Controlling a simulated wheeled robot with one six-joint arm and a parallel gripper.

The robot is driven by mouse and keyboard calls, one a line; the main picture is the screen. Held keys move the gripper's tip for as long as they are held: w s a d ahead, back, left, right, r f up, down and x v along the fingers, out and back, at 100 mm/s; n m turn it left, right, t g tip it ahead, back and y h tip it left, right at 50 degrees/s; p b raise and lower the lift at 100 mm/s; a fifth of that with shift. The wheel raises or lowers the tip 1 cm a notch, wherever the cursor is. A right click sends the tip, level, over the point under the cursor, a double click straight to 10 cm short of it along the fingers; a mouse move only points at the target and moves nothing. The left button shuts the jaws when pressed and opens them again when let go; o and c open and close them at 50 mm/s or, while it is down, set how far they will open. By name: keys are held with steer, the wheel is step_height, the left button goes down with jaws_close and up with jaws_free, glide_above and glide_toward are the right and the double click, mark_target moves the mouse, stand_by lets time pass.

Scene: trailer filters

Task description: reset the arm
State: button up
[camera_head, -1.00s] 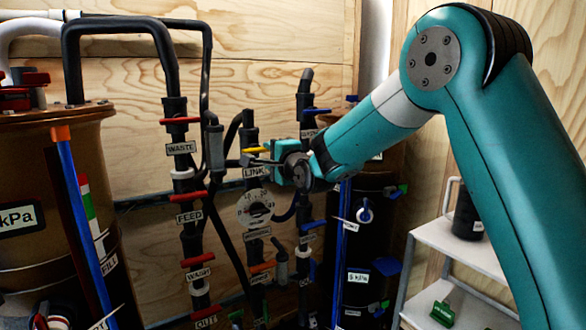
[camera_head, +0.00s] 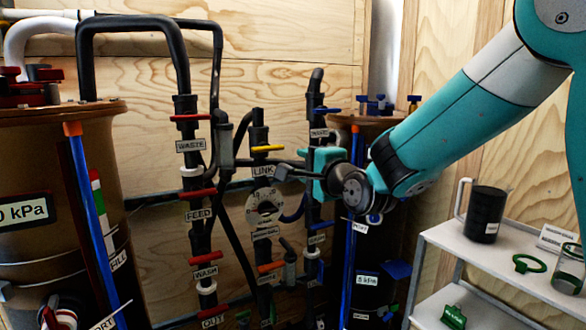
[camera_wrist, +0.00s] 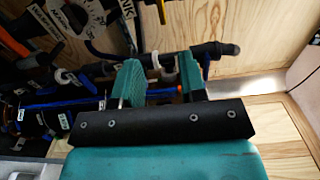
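My gripper (camera_head: 318,172) hangs at the end of my teal arm, in front of the pipes and just right of the LINK pipe (camera_head: 258,136). The wrist view shows its two teal fingers (camera_wrist: 162,78) standing apart, with nothing seen held between them. A dark pipe with a pale ring (camera_wrist: 168,62) shows behind the gap. In the head view the fingers partly overlap the pipes, so the distance to them cannot be told.
A brown tank (camera_head: 60,160) stands at left, with a second dark tank (camera_head: 372,262) behind my arm. Valves with red handles (camera_head: 190,117) and a yellow handle (camera_head: 267,148) line the pipes. A shelf (camera_head: 480,252) at right holds a black jug (camera_head: 486,214) and green parts.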

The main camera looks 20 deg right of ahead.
steer(key=s+a+f+n+g+y, duration=0.1)
steer(key=s+a+f+n+g, duration=0.25)
steer(key=s+n, duration=0.2)
steer(key=s+a+f+n+g+y, duration=0.2)
steer(key=s+a+n+g, duration=0.25)
steer(key=s, duration=0.25)
steer(key=s+f+n+g+h, duration=0.1)
steer(key=s+f+n+g, duration=0.1)
steer(key=s+n+g, duration=0.6)
steer(key=s+f+n+g+h, duration=0.1)
steer(key=s+f+n, duration=0.25)
steer(key=s, duration=0.85)
step_height(320, 180, up, 15)
steer(key=n+p, duration=0.1)
steer(key=p, duration=1.3)
steer(key=shift+s+a+n+g, duration=0.15)
steer(key=shift+s+n+g, duration=0.2)
steer(key=shift+s+g, duration=0.05)
